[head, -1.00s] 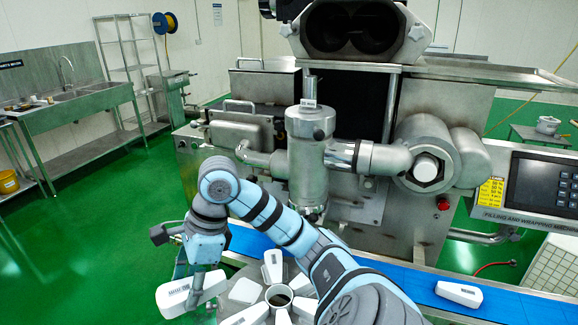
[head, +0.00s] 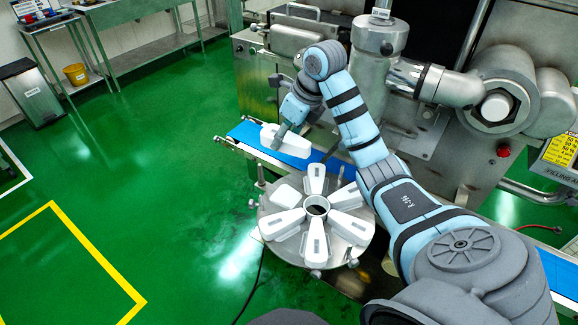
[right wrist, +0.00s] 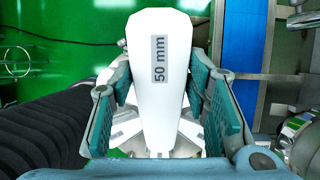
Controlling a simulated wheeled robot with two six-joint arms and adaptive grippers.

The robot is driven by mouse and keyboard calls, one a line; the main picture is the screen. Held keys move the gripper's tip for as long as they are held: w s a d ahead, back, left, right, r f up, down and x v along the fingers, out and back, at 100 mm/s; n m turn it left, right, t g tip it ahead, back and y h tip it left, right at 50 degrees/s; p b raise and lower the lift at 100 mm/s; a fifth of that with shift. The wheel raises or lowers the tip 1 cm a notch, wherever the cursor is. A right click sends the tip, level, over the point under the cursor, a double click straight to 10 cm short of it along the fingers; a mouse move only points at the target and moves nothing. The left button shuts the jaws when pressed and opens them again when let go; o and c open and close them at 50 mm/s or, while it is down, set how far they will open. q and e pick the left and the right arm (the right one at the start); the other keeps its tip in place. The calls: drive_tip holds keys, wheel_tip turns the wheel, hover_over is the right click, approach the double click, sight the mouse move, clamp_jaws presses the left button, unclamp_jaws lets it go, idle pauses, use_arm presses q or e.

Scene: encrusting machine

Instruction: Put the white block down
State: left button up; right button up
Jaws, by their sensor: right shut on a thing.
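The white block (head: 292,146) is a long wedge held by my right gripper (head: 284,128) in front of the left end of the blue conveyor belt (head: 243,129). In the right wrist view the white block (right wrist: 158,80) shows its "50 mm" label between the two fingers of the right gripper (right wrist: 160,105), which is shut on it. The block looks raised; I cannot tell its exact height. A round metal turntable (head: 269,232) below it carries several similar white blocks (head: 346,227) set like spokes around a central ring. My left gripper is out of view.
The steel machine (head: 262,85) stands behind the belt. A steel pipe and valve housing (head: 510,105) is at the right. Green floor (head: 130,165) lies open at the left, with a yellow floor marking (head: 100,255). A bin (head: 32,92) and tables stand at the far left.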

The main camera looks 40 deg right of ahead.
drive_tip(key=b, duration=0.8)
hover_over(283, 195)
drive_tip(key=s, duration=0.2)
wheel_tip(283, 195, down, 9)
drive_tip(key=f, duration=1.1)
drive_tip(key=shift+w+d, duration=0.25)
drive_tip(key=shift+w, duration=0.05)
drive_tip(key=shift+f, duration=0.1)
drive_tip(key=o, duration=1)
drive_tip(key=shift+f, duration=0.15)
drive_tip(key=o, duration=0.4)
drive_tip(key=shift+o, duration=0.2)
